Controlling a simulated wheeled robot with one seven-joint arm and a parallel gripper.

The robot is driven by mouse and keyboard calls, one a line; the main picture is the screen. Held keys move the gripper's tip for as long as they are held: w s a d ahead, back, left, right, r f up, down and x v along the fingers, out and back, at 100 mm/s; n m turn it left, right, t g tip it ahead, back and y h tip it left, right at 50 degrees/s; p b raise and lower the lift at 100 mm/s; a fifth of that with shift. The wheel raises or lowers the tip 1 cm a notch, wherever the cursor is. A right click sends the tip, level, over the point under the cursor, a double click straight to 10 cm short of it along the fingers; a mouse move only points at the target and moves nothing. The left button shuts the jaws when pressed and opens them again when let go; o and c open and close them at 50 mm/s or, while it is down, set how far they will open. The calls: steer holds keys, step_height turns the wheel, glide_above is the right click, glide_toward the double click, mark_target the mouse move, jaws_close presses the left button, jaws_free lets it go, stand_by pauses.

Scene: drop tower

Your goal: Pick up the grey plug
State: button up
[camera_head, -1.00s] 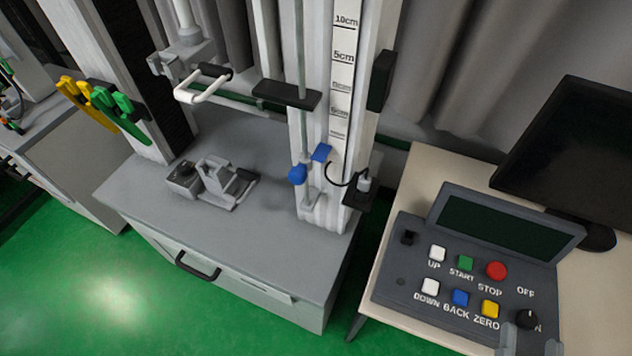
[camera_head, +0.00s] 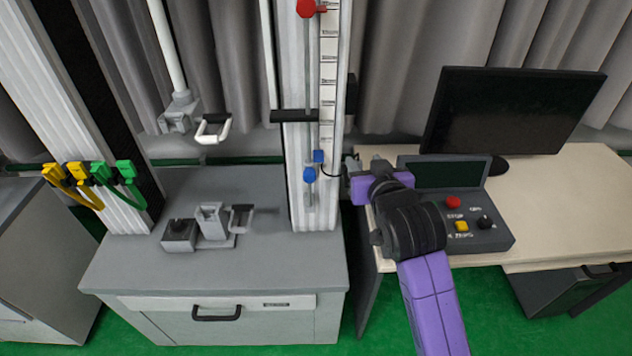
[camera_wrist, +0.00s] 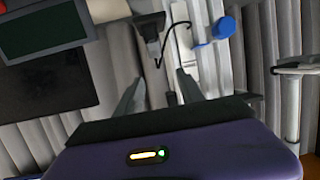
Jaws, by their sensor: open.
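The grey plug (camera_wrist: 153,46) sits in a dark holder (camera_wrist: 149,22) beside the drop tower's column, in the wrist view. A thin black cable loops from it to the column. In the head view the plug is small and hard to tell apart beside my gripper (camera_head: 377,162). My gripper is open in the wrist view, with its two fingers (camera_wrist: 160,82) apart and pointing toward the plug. The plug lies beyond the fingertips, and I see no contact.
The control box (camera_head: 470,232) and monitor (camera_head: 510,112) stand on the right desk, close to my arm. The tower column (camera_head: 300,180) with blue knobs rises left of my gripper. A grey cabinet (camera_head: 290,262) carries a small fixture (camera_head: 212,222).

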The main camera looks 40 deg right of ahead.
mark_target(359, 164)
steer(key=shift+g+y, duration=0.3)
steer(key=shift+g, duration=0.1)
steer(key=shift+w+d+f+p, duration=0.25)
steer(key=shift+w+d+f, duration=0.3)
steer(key=shift+w+f, duration=0.3)
steer(key=shift+w+d+f+p, duration=0.2)
steer(key=shift+w+d+f, duration=0.4)
steer(key=shift+w+f, duration=0.3)
steer(key=shift+w+d+f+p, duration=0.25)
steer(key=shift+w+d+f, duration=0.4)
steer(key=shift+w, duration=0.35)
steer(key=shift+a, duration=0.15)
steer(key=shift+c, duration=0.4)
jaws_close()
